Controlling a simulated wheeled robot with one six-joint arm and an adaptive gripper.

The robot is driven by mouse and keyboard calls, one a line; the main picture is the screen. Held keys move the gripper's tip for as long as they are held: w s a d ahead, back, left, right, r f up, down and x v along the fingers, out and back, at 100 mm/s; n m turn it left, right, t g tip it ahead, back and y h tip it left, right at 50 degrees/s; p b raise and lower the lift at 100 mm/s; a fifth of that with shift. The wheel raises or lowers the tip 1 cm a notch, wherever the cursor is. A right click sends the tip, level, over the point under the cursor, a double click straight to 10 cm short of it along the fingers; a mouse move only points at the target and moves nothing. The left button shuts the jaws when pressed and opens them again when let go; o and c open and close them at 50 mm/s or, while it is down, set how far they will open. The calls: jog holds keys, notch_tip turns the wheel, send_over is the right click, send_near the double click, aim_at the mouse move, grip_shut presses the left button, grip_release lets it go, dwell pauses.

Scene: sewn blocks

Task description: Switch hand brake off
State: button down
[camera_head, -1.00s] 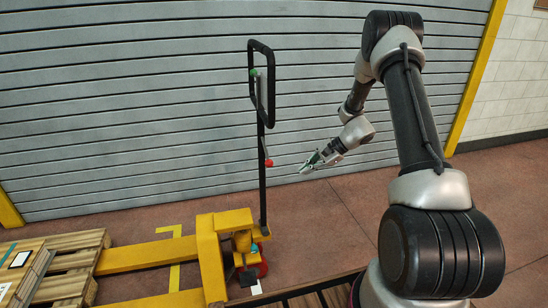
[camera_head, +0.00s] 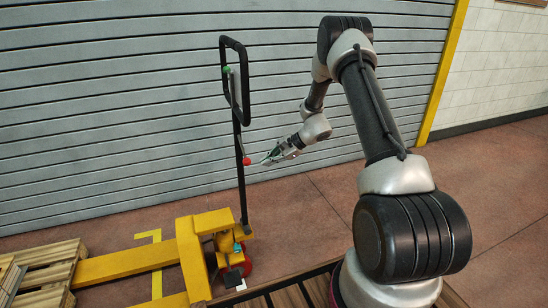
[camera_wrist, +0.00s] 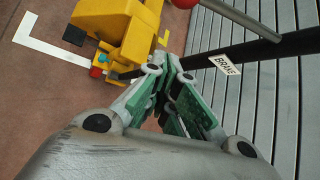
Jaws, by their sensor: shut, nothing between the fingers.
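A yellow pallet jack (camera_head: 190,255) stands at the lower left with an upright black tiller (camera_head: 240,190) and a looped handle (camera_head: 234,80) on top. A red ball knob (camera_head: 247,161) sits beside the tiller at mid height; it also shows at the top edge of the wrist view (camera_wrist: 185,3). A white BRAKE label (camera_wrist: 225,65) is on the black bar in the wrist view. My gripper (camera_head: 264,160) is shut and empty, just right of the red knob. In the wrist view its green-padded fingers (camera_wrist: 172,65) point at the tiller, below the knob; contact cannot be told.
A grey slatted shutter (camera_head: 120,110) rises behind the tiller, with a yellow post (camera_head: 440,75) at its right. A wooden pallet (camera_head: 45,275) lies on the forks. Reddish floor (camera_head: 310,200) right of the jack is clear.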

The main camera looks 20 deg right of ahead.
aim_at(243, 149)
jog(key=shift+a+r, duration=0.15)
jog(key=shift+a, duration=2.3)
jog(key=shift+s+r, duration=0.1)
